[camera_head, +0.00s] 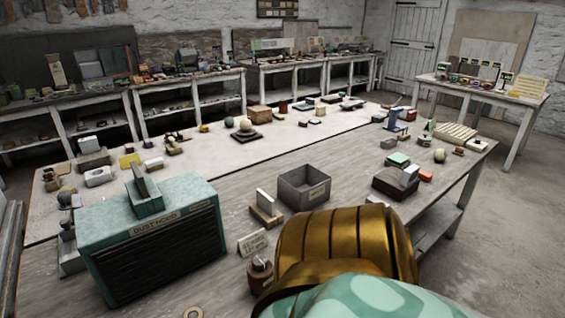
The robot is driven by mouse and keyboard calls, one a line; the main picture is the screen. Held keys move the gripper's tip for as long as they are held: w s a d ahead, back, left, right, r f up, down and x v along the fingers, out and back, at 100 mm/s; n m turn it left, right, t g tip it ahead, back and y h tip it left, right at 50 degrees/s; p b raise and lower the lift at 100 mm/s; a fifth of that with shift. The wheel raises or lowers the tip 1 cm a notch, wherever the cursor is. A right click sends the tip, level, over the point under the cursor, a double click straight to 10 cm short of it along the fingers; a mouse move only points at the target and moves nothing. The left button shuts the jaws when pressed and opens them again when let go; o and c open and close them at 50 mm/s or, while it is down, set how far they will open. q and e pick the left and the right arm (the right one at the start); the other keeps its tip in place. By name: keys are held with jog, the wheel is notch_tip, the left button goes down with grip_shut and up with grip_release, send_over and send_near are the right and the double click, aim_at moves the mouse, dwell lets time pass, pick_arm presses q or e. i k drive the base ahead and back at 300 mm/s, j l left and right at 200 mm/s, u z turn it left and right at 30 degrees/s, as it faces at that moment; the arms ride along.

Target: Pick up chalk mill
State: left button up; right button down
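I cannot single out the chalk mill with certainty. A small dark reddish-brown round thing with a pale piece on top (260,274) stands at the near side of the table, left of a large gold ribbed part and partly hidden by it; it may be the mill. A small lettered card (253,242) stands just behind it, too small to read. The gold ribbed part and a mint-green patterned part, which look like my own arm, fill the bottom middle. Neither gripper shows, so I cannot see whether either holds anything.
A teal box marked "DUST HOOD" (150,240) stands at the table's left. A grey open bin (304,187) and a wooden block with an upright pale slab (266,208) are at the middle. A dark brown block (396,183) lies right. Bare wood (350,160) shows behind the bin.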

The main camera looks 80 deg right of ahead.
aim_at(259, 282)
jog(key=z, duration=2.25)
jog(key=i+l+u, duration=0.1)
jog(key=l+u, duration=0.4)
jog(key=l, duration=0.2)
jog(key=l+u, duration=0.45)
jog(key=l, duration=0.25)
jog(key=k, duration=0.05)
